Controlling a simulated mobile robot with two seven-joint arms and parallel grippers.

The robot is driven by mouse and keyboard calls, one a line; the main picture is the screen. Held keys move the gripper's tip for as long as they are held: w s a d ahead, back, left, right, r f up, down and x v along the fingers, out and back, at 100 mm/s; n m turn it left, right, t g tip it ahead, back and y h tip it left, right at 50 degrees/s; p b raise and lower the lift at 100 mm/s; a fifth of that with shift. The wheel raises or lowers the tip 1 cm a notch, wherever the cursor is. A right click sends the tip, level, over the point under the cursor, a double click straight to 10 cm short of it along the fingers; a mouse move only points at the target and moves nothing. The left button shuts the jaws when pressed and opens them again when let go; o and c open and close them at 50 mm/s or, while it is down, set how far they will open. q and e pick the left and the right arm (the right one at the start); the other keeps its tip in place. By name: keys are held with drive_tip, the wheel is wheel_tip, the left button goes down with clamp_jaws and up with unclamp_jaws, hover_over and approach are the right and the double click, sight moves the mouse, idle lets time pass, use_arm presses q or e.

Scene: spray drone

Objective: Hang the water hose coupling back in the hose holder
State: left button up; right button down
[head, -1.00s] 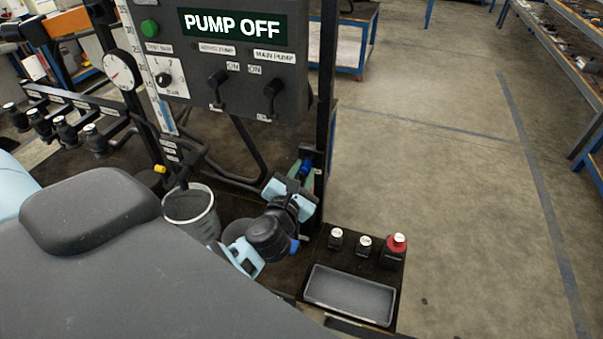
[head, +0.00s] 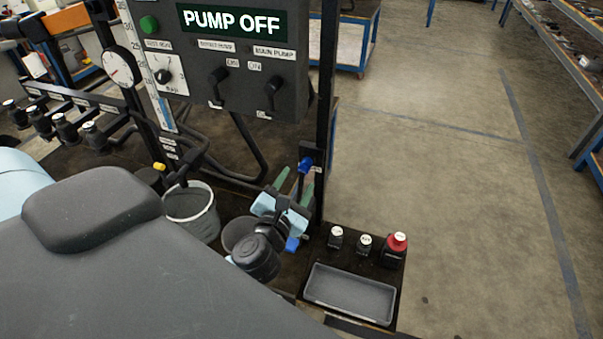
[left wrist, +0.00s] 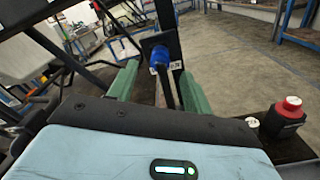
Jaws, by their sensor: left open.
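The blue hose coupling (head: 306,165) sits at the black hose holder (head: 313,151) on the dark upright post. It also shows in the left wrist view (left wrist: 160,56), upright against the holder, with a dark hose or rod below it. My left gripper (head: 296,179) is open just in front of and below the coupling. Its green fingers stand apart on either side, and in the left wrist view (left wrist: 160,72) a gap shows between them and the coupling. How deep the coupling sits in the holder cannot be told. My right gripper is not in view.
The control panel (head: 238,60) reads PUMP OFF. A grey bucket (head: 191,215) stands left of my gripper. Open floor lies to the right.

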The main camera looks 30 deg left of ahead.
use_arm(q)
drive_tip(key=v, duration=0.3)
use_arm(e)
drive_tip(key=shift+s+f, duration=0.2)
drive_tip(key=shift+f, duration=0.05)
use_arm(q)
drive_tip(key=shift+w, duration=0.1)
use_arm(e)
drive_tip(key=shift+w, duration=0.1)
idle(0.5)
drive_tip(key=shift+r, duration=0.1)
use_arm(q)
drive_tip(key=s+d+f+m+g+h, duration=0.1)
drive_tip(key=s+d+f+m+h, duration=0.35)
drive_tip(key=m, duration=0.65)
drive_tip(key=s+d+f+m+h, duration=0.35)
drive_tip(key=s+f+m, duration=0.25)
drive_tip(key=m, duration=0.6)
drive_tip(key=s+f+m+g+y+p, duration=0.1)
drive_tip(key=s+f+m+g, duration=0.6)
drive_tip(key=s+f+m, duration=0.5)
drive_tip(key=s+f, duration=0.1)
drive_tip(key=s, duration=0.2)
drive_tip(key=shift+d+f+y, duration=0.2)
drive_tip(key=shift+f+y, duration=0.1)
drive_tip(key=shift+f, duration=0.1)
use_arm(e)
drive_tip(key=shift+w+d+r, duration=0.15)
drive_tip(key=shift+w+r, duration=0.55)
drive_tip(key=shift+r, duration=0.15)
